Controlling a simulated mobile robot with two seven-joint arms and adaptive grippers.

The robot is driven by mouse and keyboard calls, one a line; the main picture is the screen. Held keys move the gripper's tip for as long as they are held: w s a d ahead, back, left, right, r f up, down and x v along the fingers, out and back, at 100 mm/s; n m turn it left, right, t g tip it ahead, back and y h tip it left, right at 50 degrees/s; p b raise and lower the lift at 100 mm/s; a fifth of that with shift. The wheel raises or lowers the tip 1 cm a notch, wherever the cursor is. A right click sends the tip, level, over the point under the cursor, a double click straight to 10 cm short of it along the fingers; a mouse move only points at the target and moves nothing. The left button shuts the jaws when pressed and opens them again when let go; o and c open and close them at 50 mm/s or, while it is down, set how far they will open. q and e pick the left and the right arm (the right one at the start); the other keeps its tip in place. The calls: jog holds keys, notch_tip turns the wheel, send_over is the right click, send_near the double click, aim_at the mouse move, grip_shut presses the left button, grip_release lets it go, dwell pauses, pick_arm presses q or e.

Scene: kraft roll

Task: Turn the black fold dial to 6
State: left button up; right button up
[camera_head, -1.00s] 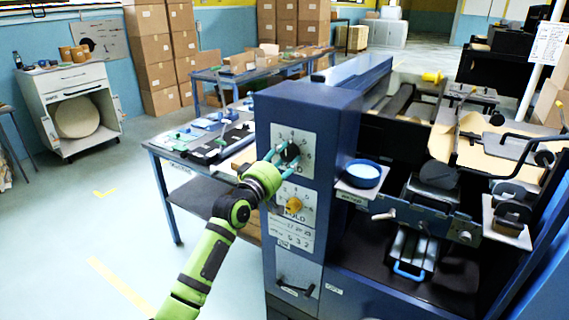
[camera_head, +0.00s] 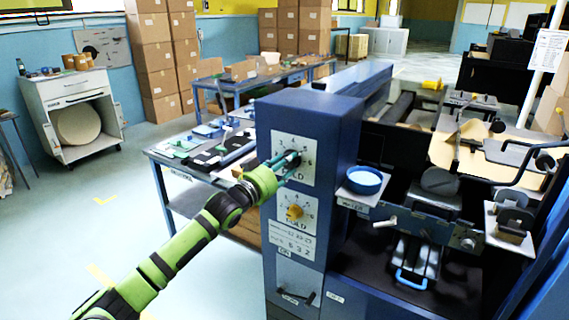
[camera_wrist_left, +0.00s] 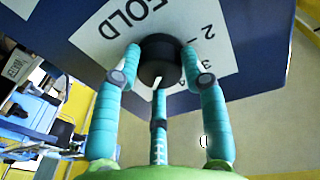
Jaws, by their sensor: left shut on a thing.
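The black fold dial (camera_head: 291,159) sits on the upper white numbered plate (camera_head: 281,143) on the front of the blue machine. In the left wrist view the dial (camera_wrist_left: 160,62) shows close up, with a white pointer mark and the word FOLD on the plate (camera_wrist_left: 95,37). My left gripper (camera_head: 284,164) is shut on the dial, its teal fingers around it. They also show in the left wrist view (camera_wrist_left: 162,72). The fingers hide part of the dial, and I cannot read which number it points to. My right gripper is not in view.
A blue bowl (camera_head: 364,180) stands on a small shelf to the right. A blue table (camera_head: 170,160) with tools is behind my left arm.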

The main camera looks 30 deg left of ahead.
pick_arm(q)
jog(key=shift+a+r+m+g+p, duration=0.1)
jog(key=shift+m+g+p, duration=0.3)
jog(key=shift+m+p, duration=2.4)
jog(key=m+b, duration=0.2)
jog(key=shift+m+h, duration=0.3)
jog(key=o, duration=1.2)
jog(key=shift+c, duration=0.2)
jog(key=s+a, duration=0.1)
jog(key=s, duration=1.1)
jog(key=shift+a, duration=0.2)
